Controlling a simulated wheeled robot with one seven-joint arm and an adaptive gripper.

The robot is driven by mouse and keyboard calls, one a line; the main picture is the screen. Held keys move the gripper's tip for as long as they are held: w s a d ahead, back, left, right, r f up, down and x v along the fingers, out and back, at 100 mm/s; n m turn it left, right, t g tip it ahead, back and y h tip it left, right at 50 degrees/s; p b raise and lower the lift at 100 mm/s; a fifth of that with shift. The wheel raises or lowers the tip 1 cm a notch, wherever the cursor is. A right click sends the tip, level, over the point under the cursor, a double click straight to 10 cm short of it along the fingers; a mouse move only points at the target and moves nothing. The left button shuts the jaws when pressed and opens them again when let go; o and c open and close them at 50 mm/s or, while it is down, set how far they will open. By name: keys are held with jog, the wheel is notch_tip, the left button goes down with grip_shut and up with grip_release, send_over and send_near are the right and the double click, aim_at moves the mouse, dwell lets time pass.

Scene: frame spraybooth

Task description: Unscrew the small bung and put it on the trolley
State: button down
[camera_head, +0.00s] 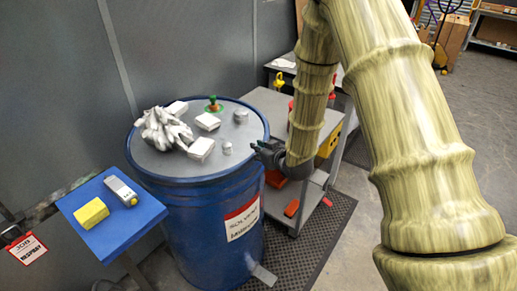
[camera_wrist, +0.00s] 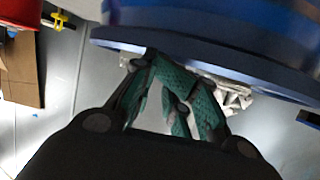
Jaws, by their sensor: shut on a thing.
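The blue drum (camera_head: 210,222) stands left of the trolley with a grey lid (camera_head: 185,168). A small grey cylindrical piece (camera_head: 227,148) stands on the lid near its front right; I cannot tell whether it is the small bung. Another grey piece (camera_head: 240,116) is farther back. My gripper (camera_head: 268,152) is at the drum's right rim, about lid height. In the wrist view my green-padded fingers (camera_wrist: 180,95) are close to the drum's blue rim (camera_wrist: 230,66). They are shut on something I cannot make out. The grey trolley (camera_head: 262,98) stands behind my arm.
A blue stand (camera_head: 112,226) with a yellow block and a handheld meter is at left. My arm hides part of the trolley; its visible back left top is clear.

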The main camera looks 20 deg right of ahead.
aim_at(255, 142)
jog(key=shift+w+d+r+n+g+y+p, duration=0.15)
jog(key=shift+w+d+n+g+y+p, duration=0.25)
jog(key=shift+w+n+y, duration=0.45)
jog(key=shift+w+d+r+n+g+y+p, duration=0.2)
jog(key=shift+w+d+n+y+p, duration=0.2)
jog(key=shift+w+n+y, duration=0.45)
jog(key=c, duration=2.2)
grip_release()
jog(key=shift+w+d+f+n+g+y+p, duration=0.1)
jog(key=shift+w+f+n+g+y+p, duration=0.15)
jog(key=shift+w+n+g+y, duration=0.3)
jog(key=shift+w+y, duration=0.1)
jog(key=shift+y, duration=0.15)
grip_shut()
jog(key=shift+w+d+n+p, duration=0.1)
jog(key=shift+d+n+p, duration=0.05)
jog(key=shift+n+p, duration=0.15)
jog(key=shift+w+n+g+y+p, duration=0.5)
jog(key=shift+w+n+g+y, duration=0.15)
jog(key=shift+w+n+y, duration=0.25)
jog(key=shift+w+f+n+g+y, duration=0.15)
jog(key=shift+w+n+g+y, duration=0.75)
jog(key=shift+w+n+g, duration=0.3)
